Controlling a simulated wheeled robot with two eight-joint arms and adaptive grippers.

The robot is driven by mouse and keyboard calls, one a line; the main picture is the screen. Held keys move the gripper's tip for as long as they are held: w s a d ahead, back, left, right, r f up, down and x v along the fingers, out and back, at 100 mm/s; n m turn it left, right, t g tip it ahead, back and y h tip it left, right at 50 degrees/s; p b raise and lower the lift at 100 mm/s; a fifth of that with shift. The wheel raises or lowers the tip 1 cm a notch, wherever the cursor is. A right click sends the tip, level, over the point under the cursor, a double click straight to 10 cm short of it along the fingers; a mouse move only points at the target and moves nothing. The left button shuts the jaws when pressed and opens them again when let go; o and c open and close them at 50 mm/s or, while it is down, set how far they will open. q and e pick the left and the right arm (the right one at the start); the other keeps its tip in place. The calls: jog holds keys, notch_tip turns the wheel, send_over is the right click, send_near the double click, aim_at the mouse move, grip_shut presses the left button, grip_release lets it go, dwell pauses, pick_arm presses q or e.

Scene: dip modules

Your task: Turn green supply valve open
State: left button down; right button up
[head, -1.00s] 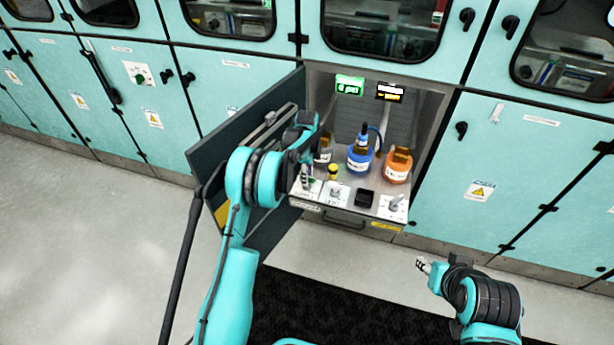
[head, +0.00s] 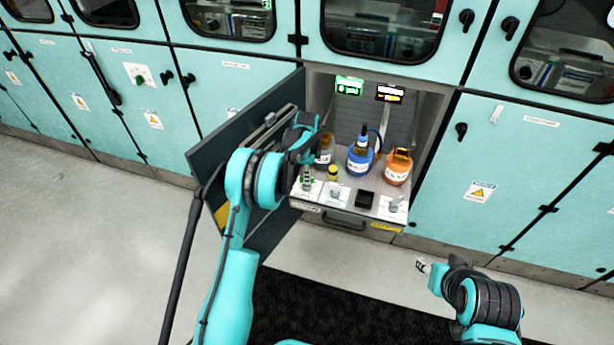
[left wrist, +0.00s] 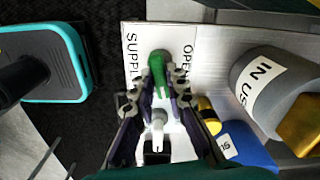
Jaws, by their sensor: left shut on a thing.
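The green supply valve (left wrist: 157,66) shows in the left wrist view on a white plate (left wrist: 215,40) printed "SUPPLY" and "OPEN". My left gripper (left wrist: 160,80) is shut on its green handle, one finger on each side. The handle points roughly up the picture, tilted slightly left. In the head view my left gripper (head: 307,180) is at the left end of the cabinet's panel and largely hides the valve. My right gripper (head: 421,266) hangs apart from everything at the lower right; its fingers are too small to judge.
A brown bottle (head: 324,155), a blue bottle (head: 359,160) and an orange bottle (head: 398,168) stand behind the panel. A small yellow-topped item (head: 333,172), grey knobs (head: 396,204) and a black well (head: 366,198) are nearby. The dark open door (head: 225,150) is close left of my arm.

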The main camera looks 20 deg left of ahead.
pick_arm(q)
jog(key=n, duration=1.1)
jog(key=shift+n, duration=2.1)
jog(key=c, duration=1.5)
grip_release()
jog(key=shift+c, duration=0.2)
notch_tip(320, 180, up, 12)
